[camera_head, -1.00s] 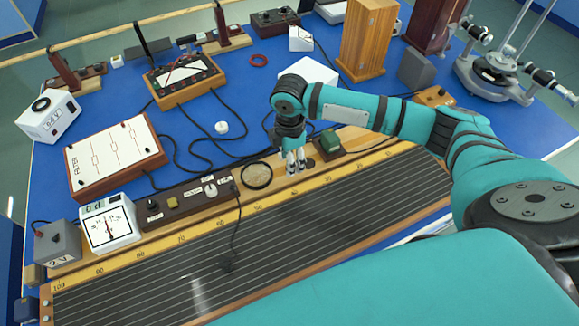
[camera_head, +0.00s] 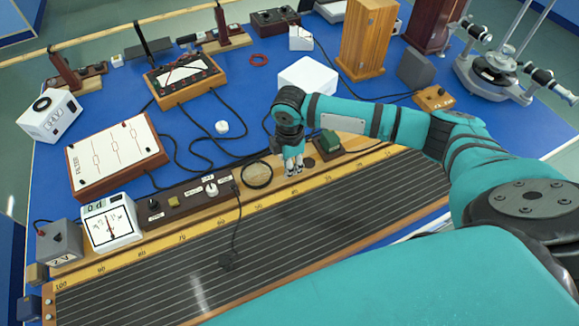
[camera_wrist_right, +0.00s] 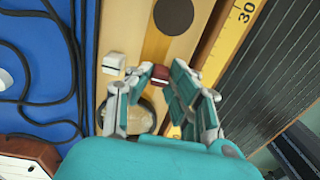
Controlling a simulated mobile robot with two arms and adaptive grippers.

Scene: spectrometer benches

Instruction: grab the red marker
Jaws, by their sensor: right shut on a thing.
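The red marker (camera_wrist_right: 160,75) shows in the right wrist view as a short dark red piece between my right fingertips. Its full length is hard to make out. My right gripper (camera_wrist_right: 152,78) is shut on it, low over the wooden strip of the long board. In the head view the right gripper (camera_head: 292,167) points down beside the round black ring, and the marker is too small or hidden to make out there. A white piece with a dark line (camera_wrist_right: 113,63) shows just left of the fingers; I cannot tell whether it belongs to the marker. My left gripper is not in view.
A ringed glass disc (camera_head: 257,175) lies left of the gripper and a green-topped block (camera_head: 329,142) right of it. A dark control strip (camera_head: 180,203), a white meter (camera_head: 111,222) and black cables are further left. A white box (camera_head: 308,76) stands behind.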

